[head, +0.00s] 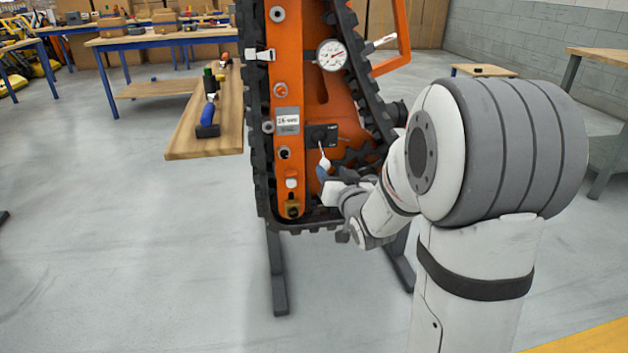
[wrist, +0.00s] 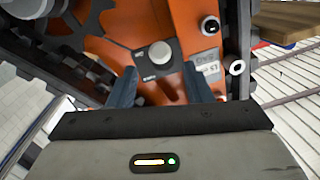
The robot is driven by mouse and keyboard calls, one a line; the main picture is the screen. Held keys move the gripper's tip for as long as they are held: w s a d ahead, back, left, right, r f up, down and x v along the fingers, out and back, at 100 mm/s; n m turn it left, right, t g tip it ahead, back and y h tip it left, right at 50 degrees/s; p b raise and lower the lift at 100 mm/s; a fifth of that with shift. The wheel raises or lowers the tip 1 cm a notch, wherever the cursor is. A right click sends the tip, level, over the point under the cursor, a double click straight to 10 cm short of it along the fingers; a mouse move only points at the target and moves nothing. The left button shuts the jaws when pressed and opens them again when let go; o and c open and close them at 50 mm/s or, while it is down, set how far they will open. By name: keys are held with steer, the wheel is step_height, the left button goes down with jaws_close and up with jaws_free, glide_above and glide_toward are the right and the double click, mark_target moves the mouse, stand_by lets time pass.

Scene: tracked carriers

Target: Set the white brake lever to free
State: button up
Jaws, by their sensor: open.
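The white brake lever (head: 323,157) sits on a small black plate (head: 333,132) on the orange carrier and points down and slightly right. The plate has small labels that I cannot read surely. In the wrist view the lever's round pale end (wrist: 160,54) shows nearly end-on against the plate. My gripper (head: 323,172) is at the lever's lower end, its fingers partly hidden by my wrist. In the wrist view my open gripper (wrist: 160,78) has one dark blue finger on each side of the lever end, with gaps visible. Contact cannot be told.
The orange carrier (head: 371,95) stands upright with black tracks along its sides. A dial gauge (head: 331,54) and a grey label plate (head: 287,121) are above the lever. A wooden bench (head: 190,135) with tools is at left. The floor in front is clear.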

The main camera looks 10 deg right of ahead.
mark_target(322, 160)
steer(key=shift+w+a+f, duration=0.1)
steer(key=shift+w+f, duration=0.3)
steer(key=shift+w, duration=0.05)
steer(key=w, duration=0.2)
steer(key=w+b, duration=0.1)
steer(key=w, duration=0.1)
steer(key=w+a+b, duration=0.1)
steer(key=w, duration=0.2)
steer(key=shift+r, duration=0.1)
jaws_close()
